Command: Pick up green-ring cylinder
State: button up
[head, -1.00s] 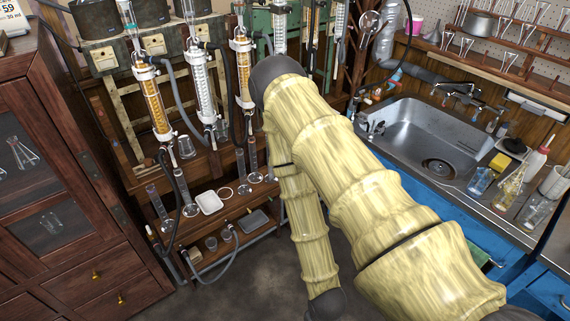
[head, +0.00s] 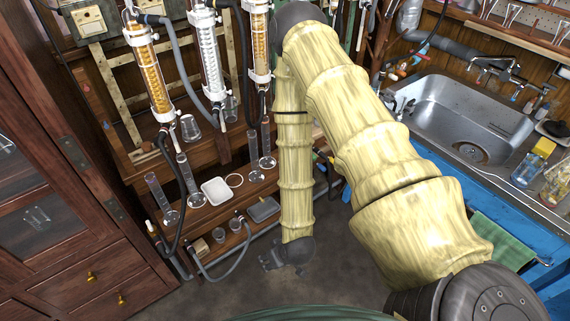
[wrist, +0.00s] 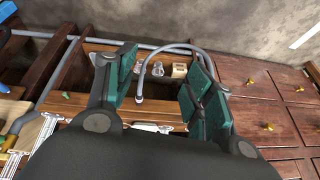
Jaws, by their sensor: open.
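Several clear graduated cylinders stand on the low wooden shelf of the rig in the head view: one at the left (head: 160,195), one beside it (head: 188,180), and a pair farther right, a cylinder (head: 253,148) and its neighbour (head: 267,140). I cannot make out a green ring on any of them. My gripper (head: 268,262) hangs low in front of the shelf, right of the cylinders and apart from them. In the wrist view my gripper (wrist: 162,88) is open, its teal pads apart with nothing held between them.
Condenser columns (head: 160,90) hang above. A wooden cabinet (head: 75,225) stands left, a sink (head: 455,115) right. The floor before the shelf is clear.

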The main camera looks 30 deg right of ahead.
jog(key=w+d+m+t+h+b, duration=0.1)
jog(key=w+d+t+b, duration=0.4)
jog(key=w, duration=0.5)
jog(key=w+d+t+h+b, duration=0.1)
jog(key=w+d+t+b, duration=0.15)
jog(key=w+b, duration=0.5)
jog(key=w+d+r+m+t+h+b, duration=0.25)
jog(key=w+d+b, duration=0.25)
jog(key=d, duration=0.3)
jog(key=w+d+r+m+t+h+b, duration=0.1)
jog(key=w+d+r+t+h+b, duration=0.25)
jog(key=d, duration=0.55)
jog(key=w+d+g+b, duration=0.2)
jog(key=w+d+b, duration=0.1)
jog(key=w, duration=0.8)
jog(key=shift+d+h, duration=0.4)
jog(key=shift+d, duration=0.05)
jog(key=shift+r, duration=0.15)
grip_shut()
